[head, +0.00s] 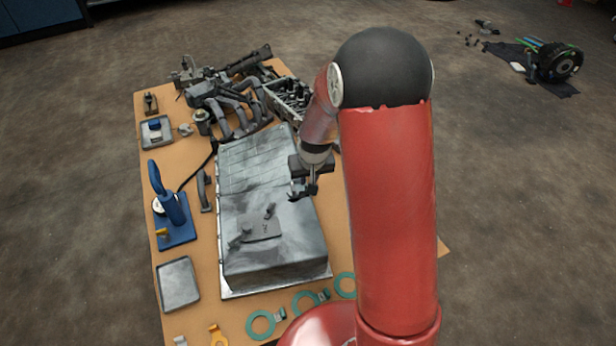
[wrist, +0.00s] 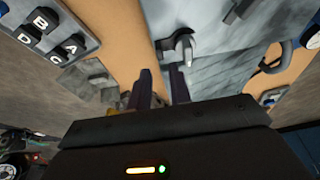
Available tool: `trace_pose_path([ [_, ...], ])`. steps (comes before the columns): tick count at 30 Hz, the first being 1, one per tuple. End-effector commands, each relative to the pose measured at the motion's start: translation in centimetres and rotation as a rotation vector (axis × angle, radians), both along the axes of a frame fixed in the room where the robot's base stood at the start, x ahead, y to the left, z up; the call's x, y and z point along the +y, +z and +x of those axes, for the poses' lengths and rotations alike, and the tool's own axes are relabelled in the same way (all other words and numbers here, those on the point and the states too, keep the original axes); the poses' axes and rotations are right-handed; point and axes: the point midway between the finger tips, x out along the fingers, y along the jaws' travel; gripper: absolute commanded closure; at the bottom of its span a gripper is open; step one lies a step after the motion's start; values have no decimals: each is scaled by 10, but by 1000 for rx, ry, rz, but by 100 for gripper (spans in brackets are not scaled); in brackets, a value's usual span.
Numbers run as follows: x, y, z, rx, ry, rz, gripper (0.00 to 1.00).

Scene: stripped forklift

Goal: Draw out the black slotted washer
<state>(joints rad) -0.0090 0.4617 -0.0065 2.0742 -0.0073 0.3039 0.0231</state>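I cannot make out the black slotted washer for certain in either view. My gripper (head: 303,188) is over the upper right part of the large grey block on the table. In the wrist view my gripper (wrist: 162,88) points away from the camera, with its two dark fingers apart and nothing visible between them. A grey hooked piece (wrist: 180,48) shows just beyond the fingertips in that view. Whether the fingers touch anything cannot be told. My red arm hides the right part of the table in the head view.
The large grey block (head: 250,170) fills the middle of the tan table (head: 160,110). Metal engine parts (head: 230,108) crowd its back. A blue stand (head: 172,215) and a grey tray (head: 178,284) are at left; teal rings (head: 260,324) lie in front. A lettered panel (wrist: 55,30) shows in the wrist view.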

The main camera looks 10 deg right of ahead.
Motion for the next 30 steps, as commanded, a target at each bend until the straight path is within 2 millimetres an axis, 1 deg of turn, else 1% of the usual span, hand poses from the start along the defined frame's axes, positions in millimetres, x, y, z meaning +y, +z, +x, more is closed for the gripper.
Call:
trace_pose_path([
  [1, 0, -11, 1, 5, 0, 0, 80],
  [6, 0, -36, 9, 4, 0, -1, 80],
  [9, 0, -48, 13, 3, 0, -1, 80],
  [12, -1, -55, 16, 2, 0, -1, 80],
  [16, -1, -59, 18, 1, 0, -1, 80],
  [23, 0, -59, 18, 1, 0, -1, 80],
  [28, 0, -59, 18, 1, 0, -1, 100],
  [30, 0, -59, 18, 1, 0, -1, 100],
])
